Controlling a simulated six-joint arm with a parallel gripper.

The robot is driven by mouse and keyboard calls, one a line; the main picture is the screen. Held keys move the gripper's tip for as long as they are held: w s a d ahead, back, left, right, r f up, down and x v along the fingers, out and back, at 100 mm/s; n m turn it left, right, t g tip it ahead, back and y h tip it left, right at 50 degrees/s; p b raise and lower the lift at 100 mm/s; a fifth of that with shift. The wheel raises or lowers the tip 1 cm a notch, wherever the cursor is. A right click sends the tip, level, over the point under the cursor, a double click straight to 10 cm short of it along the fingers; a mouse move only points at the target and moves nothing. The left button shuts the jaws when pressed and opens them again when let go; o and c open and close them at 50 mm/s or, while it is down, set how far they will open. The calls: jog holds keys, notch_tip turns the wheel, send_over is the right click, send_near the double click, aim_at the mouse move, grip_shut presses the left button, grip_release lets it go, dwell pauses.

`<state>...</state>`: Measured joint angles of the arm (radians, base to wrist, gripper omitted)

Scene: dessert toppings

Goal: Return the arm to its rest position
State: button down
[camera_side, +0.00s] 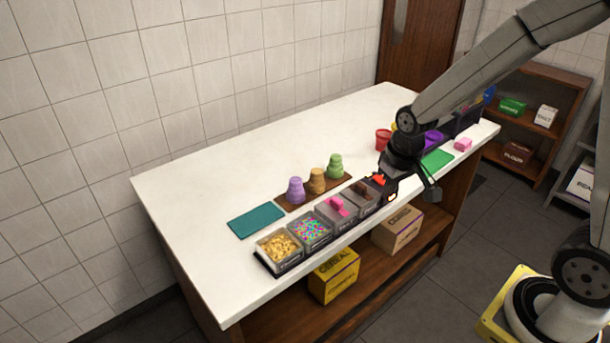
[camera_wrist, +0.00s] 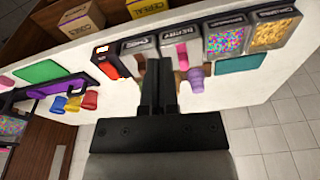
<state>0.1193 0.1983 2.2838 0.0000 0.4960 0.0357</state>
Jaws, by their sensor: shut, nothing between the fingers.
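My gripper (camera_side: 402,160) is over the front edge of the white counter (camera_side: 190,190), near the far end of the row of topping bins. In the wrist view its two dark fingers (camera_wrist: 158,65) are together with nothing between them. The row holds a bin of golden flakes (camera_side: 278,246), a bin of coloured sprinkles (camera_side: 311,229), a bin with a pink scoop (camera_side: 338,207) and a bin with a brown top (camera_side: 364,190). A red and black item at the row's end is partly hidden by my gripper in the side view; it shows in the wrist view (camera_wrist: 107,62).
Purple (camera_side: 295,190), orange (camera_side: 317,181) and green (camera_side: 335,166) cup stacks stand on a brown board. A teal mat (camera_side: 256,220) lies left. A red cup (camera_side: 383,140), green mat (camera_side: 437,158) and pink block (camera_side: 462,144) are right. Boxes sit on the shelf below.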

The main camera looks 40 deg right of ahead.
jog(key=s+a+n, duration=0.1)
jog(key=s+a, duration=0.3)
jog(key=s, duration=0.3)
jog(key=shift+f+n+t, duration=0.2)
jog(key=shift+n+t, duration=0.2)
